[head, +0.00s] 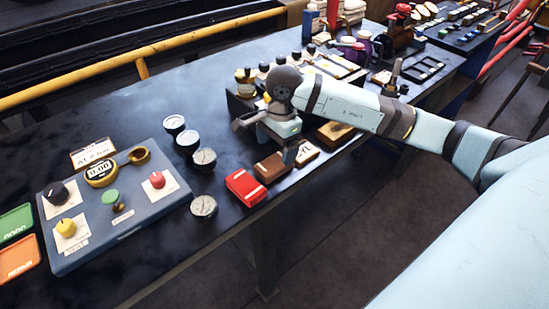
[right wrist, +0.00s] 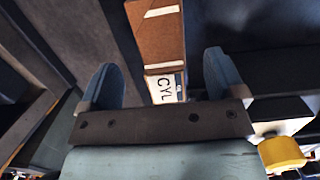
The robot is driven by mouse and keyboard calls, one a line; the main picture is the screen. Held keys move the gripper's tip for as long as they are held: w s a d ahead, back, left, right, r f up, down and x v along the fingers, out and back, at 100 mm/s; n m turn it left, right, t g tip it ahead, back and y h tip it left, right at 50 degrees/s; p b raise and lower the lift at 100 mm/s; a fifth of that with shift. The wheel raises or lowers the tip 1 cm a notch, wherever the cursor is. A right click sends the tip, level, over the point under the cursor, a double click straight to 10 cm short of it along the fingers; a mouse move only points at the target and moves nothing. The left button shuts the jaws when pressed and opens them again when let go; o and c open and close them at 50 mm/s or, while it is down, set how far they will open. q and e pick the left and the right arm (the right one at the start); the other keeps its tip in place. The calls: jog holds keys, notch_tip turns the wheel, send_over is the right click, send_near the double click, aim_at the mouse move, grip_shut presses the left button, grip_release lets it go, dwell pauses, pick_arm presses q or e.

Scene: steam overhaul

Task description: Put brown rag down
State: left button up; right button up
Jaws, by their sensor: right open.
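The brown rag (head: 272,167), a folded brown block, lies on the dark bench near its front edge. In the right wrist view the brown rag (right wrist: 158,35) shows pale bands and lies beyond the fingertips, in line with the gap between them. My right gripper (head: 266,140) is open, above and just behind the rag in the head view. Its two blue fingers (right wrist: 164,82) stand wide apart with nothing held between them. A white card marked CYL (right wrist: 166,88) shows between the fingers, beside the rag. My left gripper is not in view.
A red folded cloth (head: 245,187) lies left of the brown rag. Another brown block (head: 335,133) lies to the right. Several gauges (head: 203,206) and a control panel (head: 115,205) are on the left. Bare bench lies behind the gauges.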

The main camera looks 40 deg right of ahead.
aim_at(279, 160)
notch_tip(279, 160, up, 6)
jog(key=shift+d+r, duration=0.15)
jog(key=shift+d, duration=0.2)
dwell(0.4)
